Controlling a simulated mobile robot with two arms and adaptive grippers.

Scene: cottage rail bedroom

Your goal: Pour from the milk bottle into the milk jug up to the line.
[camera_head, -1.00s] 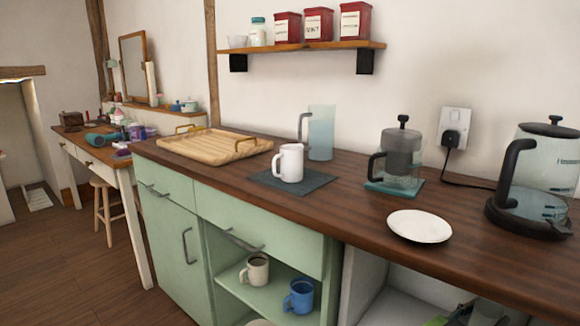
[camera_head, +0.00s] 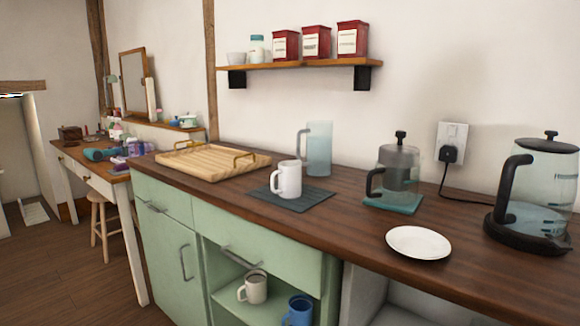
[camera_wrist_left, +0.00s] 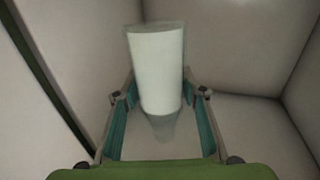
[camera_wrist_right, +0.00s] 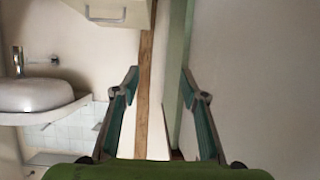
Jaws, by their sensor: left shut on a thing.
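My left gripper (camera_wrist_left: 160,105) is shut on a clear bottle with white contents, which I take for the milk bottle (camera_wrist_left: 156,70). Pale walls surround it in the left wrist view. My right gripper (camera_wrist_right: 160,90) is open and empty. Neither gripper shows in the head view. On the counter a white handled vessel (camera_head: 289,180) stands on a dark mat (camera_head: 312,198), with a tall clear bluish jug (camera_head: 319,150) behind it. I cannot tell which is the milk jug, and no fill line is visible.
The wooden counter (camera_head: 345,213) also holds a wooden tray (camera_head: 212,163), a glass press (camera_head: 399,172), a white plate (camera_head: 418,243) and a glass kettle (camera_head: 541,190). Mugs sit on the shelf below. The right wrist view shows a basin (camera_wrist_right: 38,95).

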